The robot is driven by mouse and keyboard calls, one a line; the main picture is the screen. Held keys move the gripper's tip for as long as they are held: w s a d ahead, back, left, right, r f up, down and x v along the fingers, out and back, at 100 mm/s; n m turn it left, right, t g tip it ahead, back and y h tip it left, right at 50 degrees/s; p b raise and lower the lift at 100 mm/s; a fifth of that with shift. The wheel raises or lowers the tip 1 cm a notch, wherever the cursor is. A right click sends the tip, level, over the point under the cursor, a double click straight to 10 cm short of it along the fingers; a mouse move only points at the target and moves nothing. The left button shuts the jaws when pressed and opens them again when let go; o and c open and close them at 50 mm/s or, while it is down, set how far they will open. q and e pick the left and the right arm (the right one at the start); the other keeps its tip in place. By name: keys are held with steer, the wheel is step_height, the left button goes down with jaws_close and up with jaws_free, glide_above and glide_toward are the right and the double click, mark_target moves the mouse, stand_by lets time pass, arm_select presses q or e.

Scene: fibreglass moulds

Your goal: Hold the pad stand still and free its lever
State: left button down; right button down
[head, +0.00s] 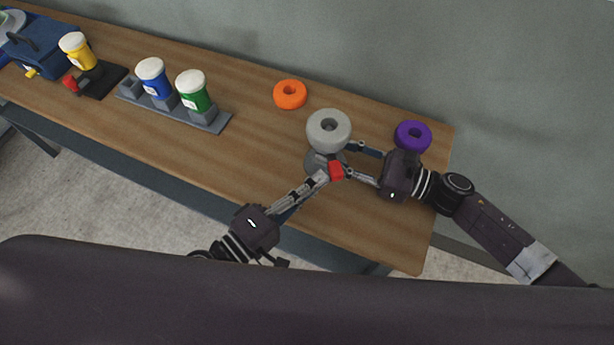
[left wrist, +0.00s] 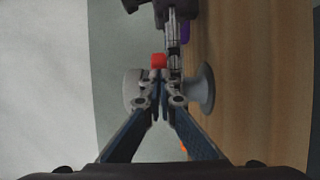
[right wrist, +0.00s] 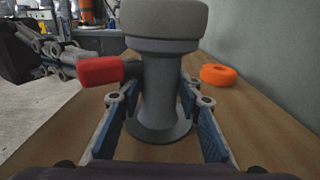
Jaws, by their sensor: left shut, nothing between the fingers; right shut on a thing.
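The pad stand is a grey column on a round foot (head: 312,160) with a light grey ring pad (head: 329,130) on top. It stands upright near the table's front right. Its red lever (head: 336,171) sticks out sideways below the pad; it also shows in the right wrist view (right wrist: 100,71). My right gripper (head: 346,160) is shut on the stand's column (right wrist: 160,90), one finger on each side, below the pad. My left gripper (head: 322,178) is shut and empty, its fingertips beside the red lever. In the left wrist view its closed fingers (left wrist: 160,88) point towards the lever (left wrist: 158,61).
An orange ring (head: 290,94) lies behind the stand to the left, and a purple ring (head: 413,135) lies right, near my right gripper. Blue (head: 154,80) and green (head: 193,92) containers stand in a rack further left. A yellow container (head: 78,50) and blue box (head: 40,45) are at far left.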

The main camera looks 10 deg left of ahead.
arm_select(q)
steer(key=shift+a, duration=0.1)
steer(key=shift+s+a, duration=0.1)
steer(key=shift+a, duration=0.15)
steer(key=s+a, duration=0.2)
steer(key=a, duration=0.1)
steer(key=shift+s+a+f, duration=0.1)
steer(key=shift+s+a, duration=0.1)
steer(key=shift+a, duration=0.1)
steer(key=s+a, duration=0.3)
steer(key=s, duration=0.5)
steer(key=shift+a, duration=0.2)
steer(key=c, duration=2.7)
jaws_free()
